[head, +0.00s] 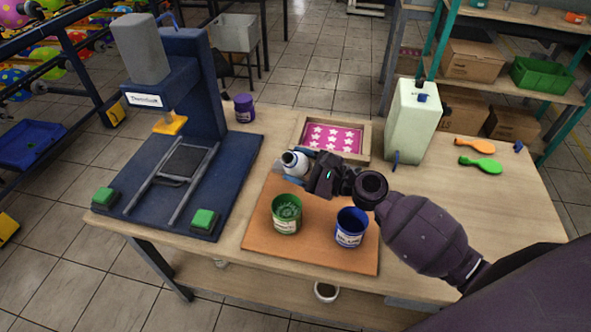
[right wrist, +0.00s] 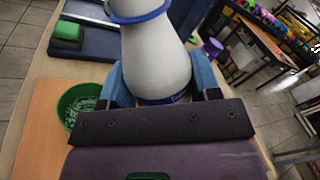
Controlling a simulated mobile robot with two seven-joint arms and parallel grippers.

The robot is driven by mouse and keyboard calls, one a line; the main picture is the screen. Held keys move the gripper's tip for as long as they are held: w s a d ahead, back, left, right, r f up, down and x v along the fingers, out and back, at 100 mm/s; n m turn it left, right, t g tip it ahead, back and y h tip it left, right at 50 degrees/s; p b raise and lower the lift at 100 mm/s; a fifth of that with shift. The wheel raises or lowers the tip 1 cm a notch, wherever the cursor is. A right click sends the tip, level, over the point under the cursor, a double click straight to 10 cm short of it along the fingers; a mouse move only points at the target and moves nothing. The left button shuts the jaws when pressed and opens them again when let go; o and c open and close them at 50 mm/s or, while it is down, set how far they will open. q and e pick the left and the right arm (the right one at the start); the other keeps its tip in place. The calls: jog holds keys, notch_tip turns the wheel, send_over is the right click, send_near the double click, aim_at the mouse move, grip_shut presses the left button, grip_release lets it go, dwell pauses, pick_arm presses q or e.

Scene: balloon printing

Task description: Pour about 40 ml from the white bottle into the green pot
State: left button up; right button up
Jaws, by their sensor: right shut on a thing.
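The white bottle (head: 294,164) is in my right gripper (head: 307,166) in the head view, behind the green pot. It is held above the table's board, and its tilt is hard to judge. In the right wrist view the bottle (right wrist: 157,55) stands large between the blue fingers of my right gripper (right wrist: 166,88), with a blue ring near its top. The green pot (head: 287,214) stands open on the brown board, and it shows at the left of the wrist view (right wrist: 83,104). No stream of liquid is visible. My left gripper is not in view.
A blue pot (head: 351,227) stands on the brown board (head: 310,256) right of the green pot. A blue press (head: 180,165) fills the table's left. A framed pink star screen (head: 333,138), a pale canister (head: 411,120) and a purple pot (head: 244,108) stand behind.

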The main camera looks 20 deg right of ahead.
jog(key=shift+w+d+f+n+b, duration=0.3)
jog(key=shift+f+n+b, duration=0.15)
jog(key=shift+n+b, duration=0.35)
jog(key=shift+r+n, duration=0.15)
jog(key=shift+n, duration=0.15)
jog(key=shift+w+d+r, duration=0.1)
jog(key=shift+d+f+n+b, duration=0.1)
jog(key=shift+f+n+b, duration=0.15)
jog(key=shift+b, duration=0.2)
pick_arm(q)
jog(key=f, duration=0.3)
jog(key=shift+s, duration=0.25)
pick_arm(e)
jog(key=shift+r, duration=0.1)
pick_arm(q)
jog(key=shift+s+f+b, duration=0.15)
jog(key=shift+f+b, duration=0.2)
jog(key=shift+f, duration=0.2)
pick_arm(e)
jog(key=shift+w+d+n, duration=0.1)
jog(key=shift+n, duration=0.45)
